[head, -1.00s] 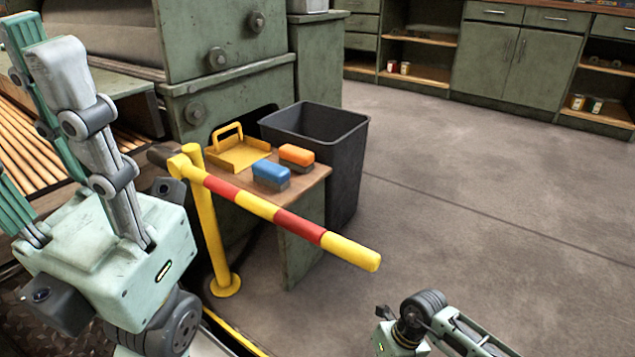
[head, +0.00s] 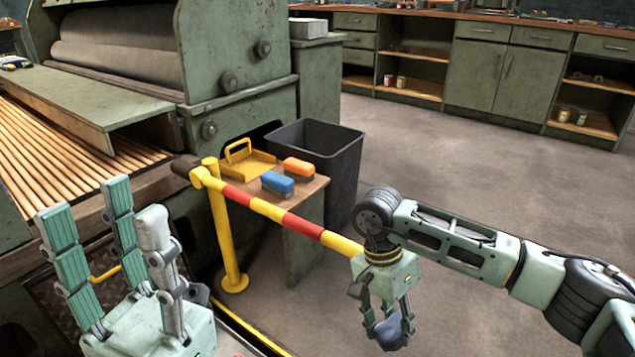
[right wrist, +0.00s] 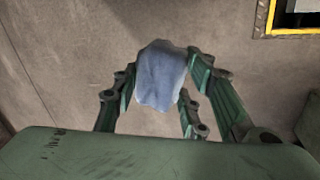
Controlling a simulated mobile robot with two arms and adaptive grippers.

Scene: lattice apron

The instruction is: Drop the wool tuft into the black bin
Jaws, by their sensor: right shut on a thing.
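The wool tuft (head: 388,334) is a blue-grey lump between the fingers of my right gripper (head: 391,322). My right gripper points down and is shut on it, at the lower middle right of the head view. In the right wrist view the tuft (right wrist: 160,75) shows between the fingers, over the grey floor. The black bin (head: 345,180) stands on the floor beyond the small table, up and left of my right gripper, with its top open. My left gripper (head: 104,205) is at the lower left, fingers pointing up, spread and empty.
A red-and-yellow barrier bar (head: 272,210) on a yellow post (head: 226,235) runs across in front of the bin. Open floor lies to the right.

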